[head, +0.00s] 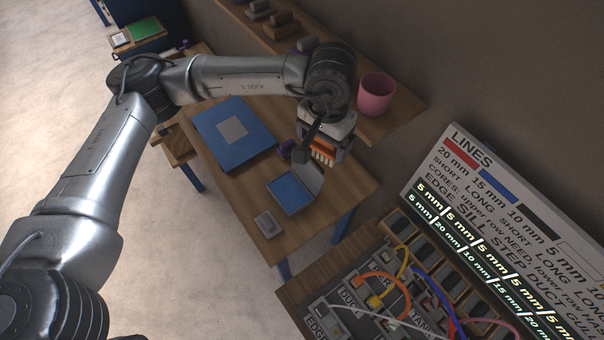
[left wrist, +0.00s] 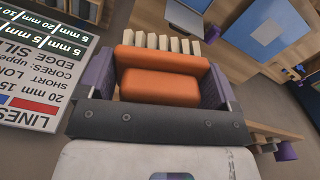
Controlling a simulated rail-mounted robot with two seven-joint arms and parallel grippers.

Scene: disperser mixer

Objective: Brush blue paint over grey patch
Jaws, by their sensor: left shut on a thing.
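A blue panel (head: 208,123) with a square grey patch (head: 232,128) lies on the wooden table; both also show at the upper right of the left wrist view, the panel (left wrist: 238,38) around the patch (left wrist: 267,32). A shallow tray with blue paint (head: 288,193) sits nearer the front of the table. My left gripper (head: 316,150) is shut on a brush with an orange handle (left wrist: 160,80) and pale bristles (left wrist: 155,43). It holds the brush above the table's right side, beside the tray and apart from the patch. No blue shows on the bristles. My right gripper is out of view.
A small grey block (head: 268,224) lies at the table's front left. A pink cup (head: 375,95) stands on the wooden shelf (head: 405,105) behind my left wrist. A lettered sign (head: 500,190) and a box with coloured cables (head: 385,290) are at the right.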

